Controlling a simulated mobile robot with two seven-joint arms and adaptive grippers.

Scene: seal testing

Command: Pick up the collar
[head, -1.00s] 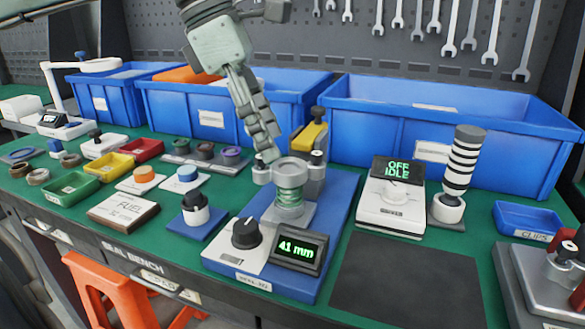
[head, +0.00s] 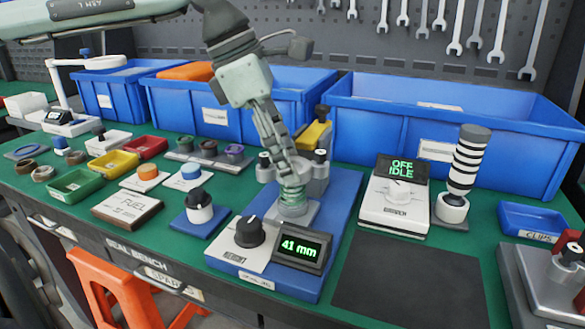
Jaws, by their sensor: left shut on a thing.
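My left gripper (head: 290,184) reaches down from above and is shut at the collar on the blue test fixture (head: 335,235). Its fingers cover much of the collar. Grey metal of the collar (head: 316,178) shows beside the fingers, and green rings (head: 292,197) show just below the fingertips, above a grey base (head: 293,212). Whether the collar is clear of its seat cannot be told. The fixture's display (head: 301,246) reads 41 mm. My right gripper is not in view.
A yellow-handled part (head: 316,133) stands behind. A black dial (head: 250,231) is in front, and a white tester (head: 396,200) stands to the right. A dark mat (head: 405,280) lies clear at front right.

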